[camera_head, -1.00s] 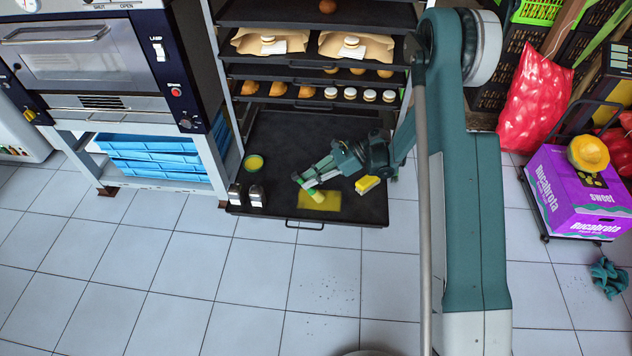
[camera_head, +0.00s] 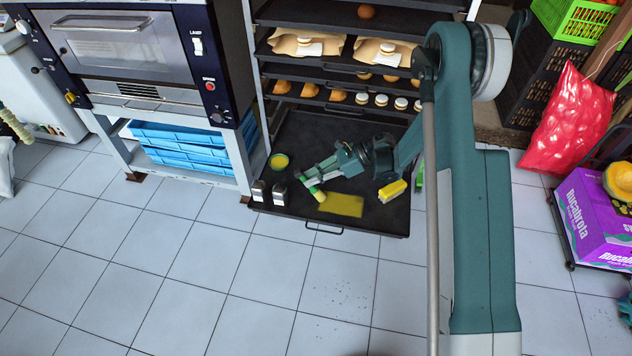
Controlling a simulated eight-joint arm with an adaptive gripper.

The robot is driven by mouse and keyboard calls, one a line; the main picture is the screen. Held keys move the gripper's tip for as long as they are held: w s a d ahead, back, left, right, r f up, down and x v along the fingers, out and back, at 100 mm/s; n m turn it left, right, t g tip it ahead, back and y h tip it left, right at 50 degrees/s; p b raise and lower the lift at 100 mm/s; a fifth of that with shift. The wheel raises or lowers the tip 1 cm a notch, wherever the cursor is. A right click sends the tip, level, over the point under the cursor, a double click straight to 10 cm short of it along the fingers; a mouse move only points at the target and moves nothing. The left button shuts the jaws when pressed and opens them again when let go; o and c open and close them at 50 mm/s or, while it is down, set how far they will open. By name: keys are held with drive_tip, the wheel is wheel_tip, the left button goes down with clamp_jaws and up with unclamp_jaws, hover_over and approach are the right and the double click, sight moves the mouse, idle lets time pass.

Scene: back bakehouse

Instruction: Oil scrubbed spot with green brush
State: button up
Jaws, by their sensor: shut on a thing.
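A dark pulled-out tray (camera_head: 283,222) holds a flat yellow spot (camera_head: 342,205) near its front edge. My gripper (camera_head: 308,182) reaches over the tray from the right and is shut on a green brush (camera_head: 317,194). The brush's pale yellow head points down at the spot's left edge; I cannot tell whether it touches. A small green bowl with yellow contents (camera_head: 279,161) stands at the tray's left. A yellow sponge (camera_head: 392,191) lies right of the spot.
Two small shakers (camera_head: 269,192) stand at the tray's front left corner. Shelves of baked goods (camera_head: 335,72) are above the tray. An oven (camera_head: 125,48) and blue crates (camera_head: 185,145) are at left. A purple box (camera_head: 590,210) stands at right. The floor in front is clear.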

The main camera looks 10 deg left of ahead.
drive_tip(key=d, duration=0.3)
drive_tip(key=shift+w+d, duration=0.15)
drive_tip(key=shift+w, duration=0.2)
drive_tip(key=shift+d, duration=7.2)
drive_tip(key=shift+w+a, duration=0.7)
drive_tip(key=shift+a, duration=8.2)
wheel_tip(320, 180, up, 8)
drive_tip(key=p, duration=0.2)
